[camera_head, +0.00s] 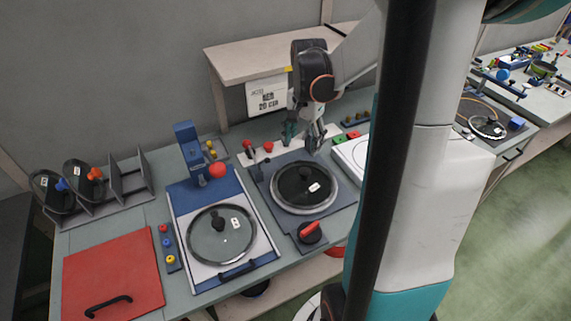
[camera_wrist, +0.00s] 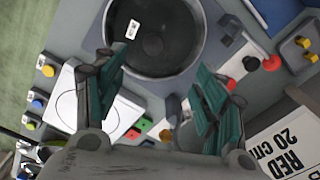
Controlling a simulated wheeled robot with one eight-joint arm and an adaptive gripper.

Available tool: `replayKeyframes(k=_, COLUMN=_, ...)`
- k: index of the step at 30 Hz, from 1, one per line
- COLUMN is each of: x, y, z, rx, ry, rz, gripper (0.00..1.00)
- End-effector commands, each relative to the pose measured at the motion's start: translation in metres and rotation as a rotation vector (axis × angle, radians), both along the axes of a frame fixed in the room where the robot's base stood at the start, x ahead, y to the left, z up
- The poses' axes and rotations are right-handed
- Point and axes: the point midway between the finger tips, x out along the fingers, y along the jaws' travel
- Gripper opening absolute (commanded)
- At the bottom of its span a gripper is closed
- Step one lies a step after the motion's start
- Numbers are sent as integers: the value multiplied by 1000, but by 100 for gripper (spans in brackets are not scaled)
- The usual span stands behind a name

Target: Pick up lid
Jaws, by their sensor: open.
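Two lids stand in a dark rack at the left: one with a red-orange knob (camera_head: 82,178) and one with a blue knob (camera_head: 50,192). Another round glass lid (camera_head: 221,236) with a white tag lies flat on the blue and white station. A round dark pan, apparently covered (camera_head: 304,190), sits on the dark grey plate; it also shows at the top of the wrist view (camera_wrist: 155,38). My gripper (camera_head: 303,136) is open and empty above the back of the table, behind that pan. Its teal fingers (camera_wrist: 160,98) are spread in the wrist view.
A sign reading "RED 20 cm" (camera_wrist: 292,138) stands at the back. A blue post with a red ball (camera_head: 217,170) rises behind the flat lid. A red panel (camera_head: 113,273) with a black handle lies front left. Buttons line the table's back; my own column hides part of the right.

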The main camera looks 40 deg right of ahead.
Motion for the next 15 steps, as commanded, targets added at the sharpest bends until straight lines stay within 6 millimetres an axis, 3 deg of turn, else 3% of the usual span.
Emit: replayKeyframes(k=15, x=-6, y=-6, z=-81, rx=9, ry=13, rz=-17, gripper=65)
